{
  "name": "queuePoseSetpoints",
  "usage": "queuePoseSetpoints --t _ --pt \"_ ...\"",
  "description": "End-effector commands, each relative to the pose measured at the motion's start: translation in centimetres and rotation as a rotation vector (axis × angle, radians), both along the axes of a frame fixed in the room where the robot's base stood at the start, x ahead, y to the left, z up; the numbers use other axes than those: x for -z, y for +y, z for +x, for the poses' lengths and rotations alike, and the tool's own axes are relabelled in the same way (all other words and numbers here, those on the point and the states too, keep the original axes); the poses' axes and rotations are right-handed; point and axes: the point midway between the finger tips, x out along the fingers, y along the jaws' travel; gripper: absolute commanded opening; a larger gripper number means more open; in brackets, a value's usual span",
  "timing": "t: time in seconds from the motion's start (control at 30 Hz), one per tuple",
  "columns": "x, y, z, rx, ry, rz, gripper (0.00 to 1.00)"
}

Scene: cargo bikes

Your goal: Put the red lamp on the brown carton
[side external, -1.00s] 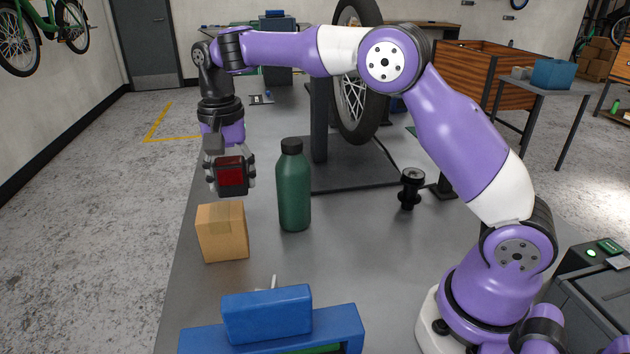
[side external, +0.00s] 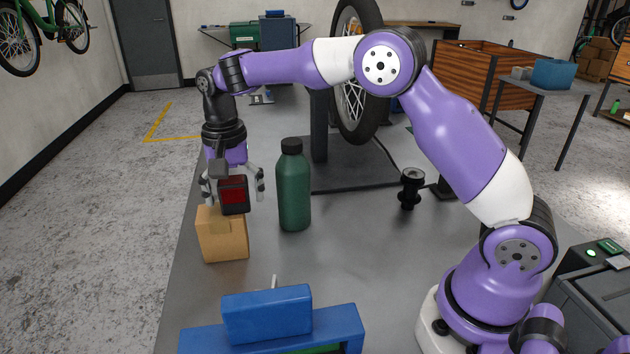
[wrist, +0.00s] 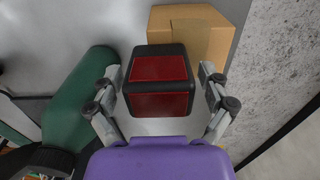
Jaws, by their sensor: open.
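The red lamp (side external: 233,191), a black-edged block with a red face, is at the top of the brown carton (side external: 224,246) in the side view and appears to rest on it. The lamp looks roughly level. In the wrist view the lamp (wrist: 159,84) hides the near left part of the carton (wrist: 212,28). My gripper (side external: 233,193) is open around the lamp, with one finger on each side. Gaps show between the fingers and the lamp in the wrist view. The contact under the lamp is hidden there.
A green bottle (side external: 294,188) stands close to the right of the carton and gripper in the side view. A blue object (side external: 267,316) is at the front of the bench. A black part (side external: 411,188) stands farther right. Bare bench (side external: 370,265) lies between.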

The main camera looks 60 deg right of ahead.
Motion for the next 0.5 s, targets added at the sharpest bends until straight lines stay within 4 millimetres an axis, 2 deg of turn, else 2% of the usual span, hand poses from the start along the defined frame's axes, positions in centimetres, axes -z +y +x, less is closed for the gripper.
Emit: queuePoseSetpoints --t 0.13,0.23,0.5 --pt "-0.4 0.0 0.0 0.000 -0.001 0.000 0.89" --pt "-1.5 0.0 0.1 0.000 -0.004 0.001 0.89" --pt "-7.4 0.1 0.1 0.001 -0.005 0.005 0.89"
